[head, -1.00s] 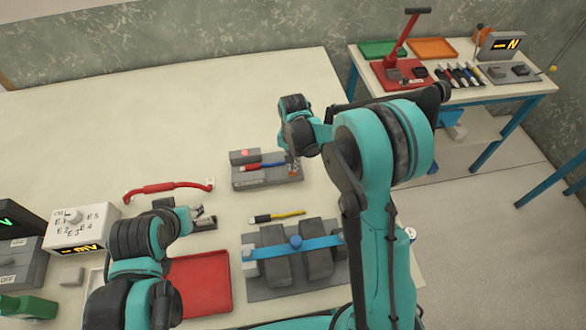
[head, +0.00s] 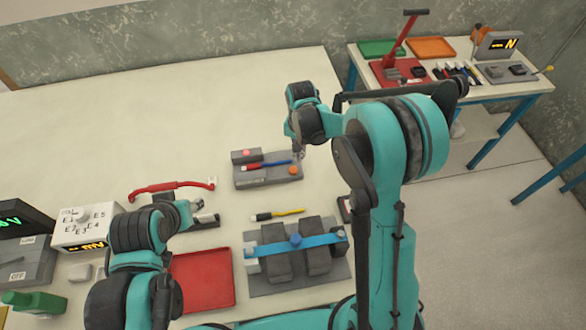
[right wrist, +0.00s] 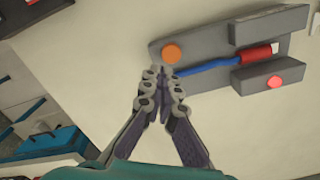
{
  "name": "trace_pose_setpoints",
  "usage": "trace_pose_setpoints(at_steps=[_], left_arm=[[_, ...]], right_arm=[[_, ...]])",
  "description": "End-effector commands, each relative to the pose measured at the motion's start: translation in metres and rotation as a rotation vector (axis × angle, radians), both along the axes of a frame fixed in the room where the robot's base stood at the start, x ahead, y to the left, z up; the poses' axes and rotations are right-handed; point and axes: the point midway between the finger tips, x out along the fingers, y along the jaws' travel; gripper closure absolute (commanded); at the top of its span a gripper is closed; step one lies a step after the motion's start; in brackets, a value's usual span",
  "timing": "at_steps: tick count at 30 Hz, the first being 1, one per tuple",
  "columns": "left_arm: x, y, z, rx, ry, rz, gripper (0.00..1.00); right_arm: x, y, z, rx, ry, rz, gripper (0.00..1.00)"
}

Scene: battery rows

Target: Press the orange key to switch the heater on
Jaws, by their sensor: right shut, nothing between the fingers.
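The heater is a grey slab (head: 270,181) with an orange round key (head: 292,171) at its right end. A blue rod with a red end (right wrist: 210,66) lies on it, between two grey blocks. One block carries a small red light (right wrist: 275,82), bright in the right wrist view. My right gripper (head: 299,155) is shut and empty, close beside the key. In the right wrist view its tips (right wrist: 161,71) are just below the orange key (right wrist: 172,54), which shows uncovered; I cannot tell the height gap. My left gripper (head: 195,212) is near a small dark block; its fingers are unclear.
A red-handled tool (head: 172,186), a yellow-and-black pen (head: 277,214), a red tray (head: 205,280) and a grey fixture with a blue strap (head: 300,243) stand nearer. The table behind the heater is clear.

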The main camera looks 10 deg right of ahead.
Motion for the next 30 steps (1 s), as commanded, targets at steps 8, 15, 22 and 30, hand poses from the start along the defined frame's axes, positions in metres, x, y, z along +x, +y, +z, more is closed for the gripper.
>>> trace_pose_setpoints(at_steps=[8,15,22,30], left_arm=[[0.0,0.0,-0.003,0.0,0.0,0.0,0.6],[0.0,0.0,-0.005,0.0,0.0,0.0,0.6],[0.0,0.0,-0.006,0.0,0.0,0.0,0.6],[0.0,0.0,-0.006,0.0,0.0,0.0,0.6]], right_arm=[[0.0,-0.037,0.0,0.0,0.0,-0.003,1.0],[0.0,-0.067,0.0,0.0,0.0,-0.003,1.0],[0.0,-0.081,0.0,0.0,0.0,0.0,1.0],[-0.001,-0.081,0.0,-0.001,-0.001,0.001,1.0]])
